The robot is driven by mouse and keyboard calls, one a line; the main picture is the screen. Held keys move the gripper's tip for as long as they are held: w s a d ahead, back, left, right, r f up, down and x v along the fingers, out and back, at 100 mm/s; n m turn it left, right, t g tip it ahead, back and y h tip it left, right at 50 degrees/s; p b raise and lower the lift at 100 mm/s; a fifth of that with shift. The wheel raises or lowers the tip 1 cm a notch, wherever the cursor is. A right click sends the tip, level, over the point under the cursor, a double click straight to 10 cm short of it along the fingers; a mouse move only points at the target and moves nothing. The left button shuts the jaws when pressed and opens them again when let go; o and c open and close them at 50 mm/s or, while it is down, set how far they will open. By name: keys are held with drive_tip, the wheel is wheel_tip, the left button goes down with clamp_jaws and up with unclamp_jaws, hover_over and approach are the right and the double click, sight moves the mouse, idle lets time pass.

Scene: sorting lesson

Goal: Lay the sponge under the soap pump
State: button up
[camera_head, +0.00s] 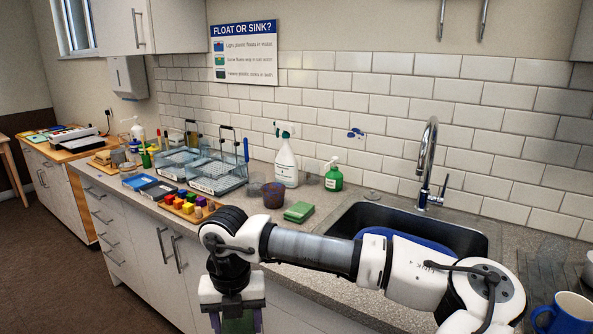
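The sponge (299,212) appears to be the green block lying flat on the counter, left of the sink. The soap pump (334,179) is a small green bottle with a pump top, standing upright behind the sponge, near the tiled wall. The two are apart. My gripper (237,322) hangs at the bottom edge, in front of the counter and below its top, well away from both. Its fingertips are cut off by the frame. A dark green and purplish patch shows between the fingers; I cannot tell whether it is a held thing or part of the gripper.
A white spray bottle (286,160) and a dark purple cup (273,195) stand near the sponge. The sink (470,240) is right, with a tall faucet (427,160). My arm crosses the counter front.

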drive_tip(key=w+d+f+n, duration=0.2)
drive_tip(key=w+f+n, duration=0.1)
drive_tip(key=f+n, duration=0.55)
drive_tip(key=w+d+f+n+b, duration=0.1)
drive_tip(key=w+d+f+n, duration=0.15)
drive_tip(key=f+n, duration=0.65)
drive_tip(key=w+d+f+n, duration=0.2)
drive_tip(key=d+f+n, duration=0.1)
drive_tip(key=f+n, duration=0.55)
drive_tip(key=s+d+f+n, duration=0.2)
drive_tip(key=s+f+n, duration=0.15)
drive_tip(key=f, duration=0.55)
drive_tip(key=s+d+f+n, duration=0.2)
drive_tip(key=f+n, duration=0.3)
drive_tip(key=f, duration=0.3)
drive_tip(key=shift+w+r, duration=2.2)
drive_tip(key=shift+r, duration=0.5)
drive_tip(key=shift+s+a+b, duration=0.1)
drive_tip(key=shift+s+b, duration=0.2)
drive_tip(key=shift+s, duration=1.75)
